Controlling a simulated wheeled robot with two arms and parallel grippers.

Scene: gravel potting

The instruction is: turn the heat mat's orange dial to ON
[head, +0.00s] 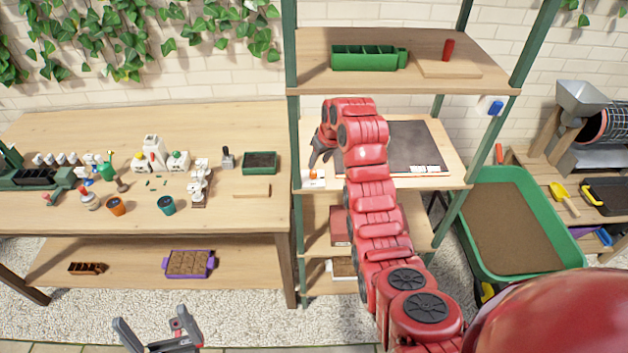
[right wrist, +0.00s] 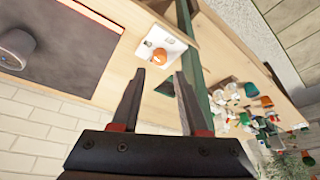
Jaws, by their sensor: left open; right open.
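The orange dial (head: 313,175) sits on a small white control plate (head: 316,183) at the front left of the middle shelf. In the right wrist view the orange dial (right wrist: 159,56) shows on its white plate (right wrist: 170,43), just beyond the fingertips. The dark heat mat (head: 408,147) lies on the shelf to the right of the plate. My right gripper (right wrist: 158,76) is open and empty, apart from the dial; in the head view it (head: 318,160) is above and behind the dial. My left gripper (head: 158,328) is open and empty, low at the front.
A green post (head: 294,170) stands close to the left of the dial. An upper shelf (head: 400,80) with a green planter (head: 365,57) is above. A bench (head: 230,210) with pots and tools is at left. A green soil tub (head: 480,262) stands at right.

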